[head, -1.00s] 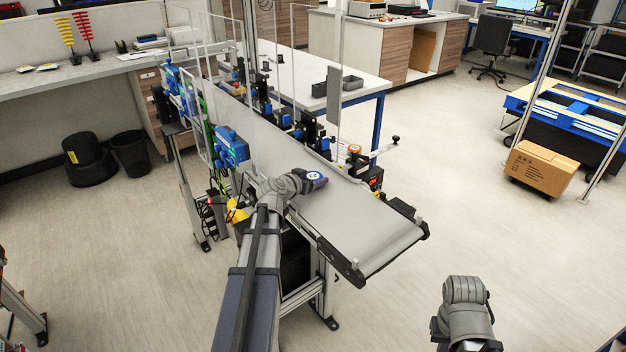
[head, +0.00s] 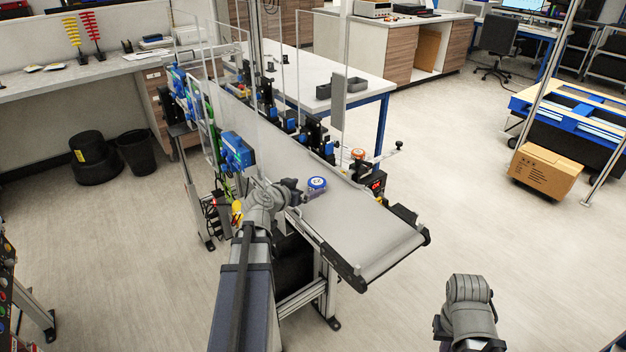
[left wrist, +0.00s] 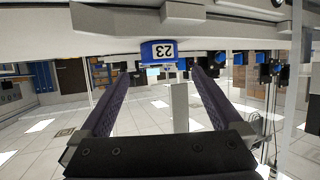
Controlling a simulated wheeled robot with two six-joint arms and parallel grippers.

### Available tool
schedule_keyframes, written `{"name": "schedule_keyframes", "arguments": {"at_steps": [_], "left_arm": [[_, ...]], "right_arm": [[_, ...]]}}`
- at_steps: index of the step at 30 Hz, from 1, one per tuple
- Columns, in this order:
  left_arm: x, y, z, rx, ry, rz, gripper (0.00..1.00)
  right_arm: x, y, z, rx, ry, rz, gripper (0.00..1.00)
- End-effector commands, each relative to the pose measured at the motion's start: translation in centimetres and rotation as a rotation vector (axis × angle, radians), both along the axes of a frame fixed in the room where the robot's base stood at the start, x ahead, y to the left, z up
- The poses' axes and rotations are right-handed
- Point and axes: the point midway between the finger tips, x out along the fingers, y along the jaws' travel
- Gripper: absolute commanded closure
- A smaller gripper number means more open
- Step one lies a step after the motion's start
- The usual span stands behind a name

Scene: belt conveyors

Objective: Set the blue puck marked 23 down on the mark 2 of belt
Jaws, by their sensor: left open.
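The blue puck (head: 317,184) marked 23 sits on the grey belt (head: 360,220), near the belt's left edge. In the left wrist view, which is upside down, the puck (left wrist: 158,53) shows its white label 23 just beyond the fingertips. My left gripper (head: 294,189) is open beside the puck on its left. Its two dark fingers (left wrist: 154,70) have a clear gap between them and hold nothing. I cannot make out a mark 2 on the belt. My right arm shows at the lower right, but its gripper is not in view.
An orange-topped device (head: 357,155) and a small box with a red display (head: 376,182) stand at the belt's far edge. Blue sensor units (head: 236,150) and clear panels line the belt farther back. The near end of the belt is clear.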

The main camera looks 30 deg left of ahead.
Motion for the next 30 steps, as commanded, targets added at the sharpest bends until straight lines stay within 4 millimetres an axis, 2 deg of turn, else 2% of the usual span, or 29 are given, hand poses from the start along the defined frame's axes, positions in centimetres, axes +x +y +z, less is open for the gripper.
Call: {"name": "schedule_keyframes", "arguments": {"at_steps": [1,3,9,30], "left_arm": [[-1.2,-0.1,0.7,0.001,0.000,0.002,0.00],[-2.1,-0.1,1.1,0.000,0.000,0.001,0.00],[-3.7,-0.1,1.6,0.001,0.000,0.000,0.00],[-3.9,0.0,1.6,0.001,0.000,-0.001,0.00]], "right_arm": [[0.0,0.0,0.7,0.000,0.000,0.000,1.00],[0.0,0.0,1.1,0.000,0.000,0.000,1.00],[0.0,0.0,1.6,0.000,0.000,0.000,1.00],[0.0,0.0,1.6,0.000,0.000,0.000,1.00]]}}
